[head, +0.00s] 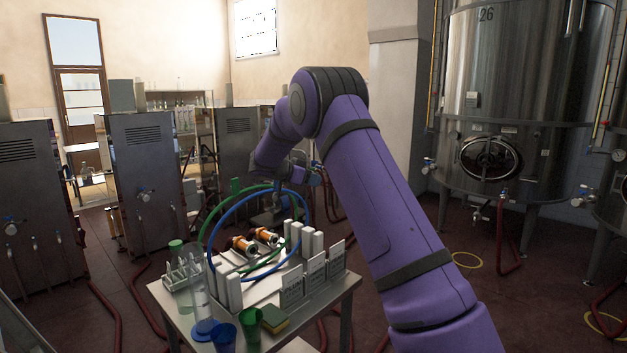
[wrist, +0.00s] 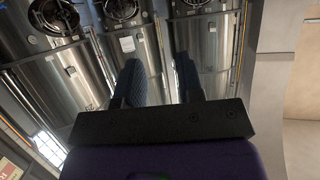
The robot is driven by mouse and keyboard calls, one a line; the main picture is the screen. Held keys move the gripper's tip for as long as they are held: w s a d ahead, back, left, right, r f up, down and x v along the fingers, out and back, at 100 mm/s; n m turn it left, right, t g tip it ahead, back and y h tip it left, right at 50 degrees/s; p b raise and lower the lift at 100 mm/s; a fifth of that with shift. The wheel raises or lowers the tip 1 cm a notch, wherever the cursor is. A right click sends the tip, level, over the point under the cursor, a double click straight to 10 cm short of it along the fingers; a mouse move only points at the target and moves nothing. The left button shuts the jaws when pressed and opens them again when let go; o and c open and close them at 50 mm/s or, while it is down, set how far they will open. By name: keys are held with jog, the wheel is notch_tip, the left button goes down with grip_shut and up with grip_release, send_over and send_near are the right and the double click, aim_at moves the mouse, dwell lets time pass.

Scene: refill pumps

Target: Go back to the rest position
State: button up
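My purple arm rises from the lower right of the head view, bends at a high elbow and reaches down and forward past the small table (head: 180,316). My gripper (head: 319,176) is small there, beyond the table and partly hidden by my arm. In the wrist view its two dark blue padded fingers (wrist: 160,82) stand apart with nothing between them. Steel tanks (wrist: 208,60) fill the background beyond the fingers. Two orange and black pumps (head: 241,246) lie on the table, with a blue hose (head: 211,240) and a green hose (head: 208,225) looping up around them.
The table also carries a blue cup (head: 222,337), a green cup (head: 250,325), a sponge (head: 274,319) and upright cards (head: 316,274). Metal cabinets (head: 145,180) stand at left, a large steel tank (head: 525,90) at right. Red hoses (head: 508,245) cross the floor.

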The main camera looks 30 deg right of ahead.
dwell(0.6)
jog(key=s+a+r+n+t+y, duration=0.1)
jog(key=s+a+r+n+y, duration=0.2)
jog(key=s, duration=0.5)
jog(key=s+a+r+n+y, duration=0.2)
jog(key=s+a+r, duration=0.25)
jog(key=s, duration=0.35)
jog(key=s+a+r+n+t+y, duration=0.1)
jog(key=s+a+r+n+y, duration=0.2)
jog(key=s, duration=0.5)
jog(key=s+a+f+n+t+y, duration=0.1)
jog(key=s+a+n, duration=0.4)
jog(key=s, duration=0.7)
jog(key=s+a+f+n+t+y, duration=0.1)
jog(key=s+a+n+y, duration=0.3)
jog(key=s+a, duration=0.4)
jog(key=s+n+t, duration=0.1)
jog(key=s, duration=0.4)
jog(key=shift+f+y, duration=0.3)
jog(key=shift+f, duration=0.05)
jog(key=shift+a, duration=0.1)
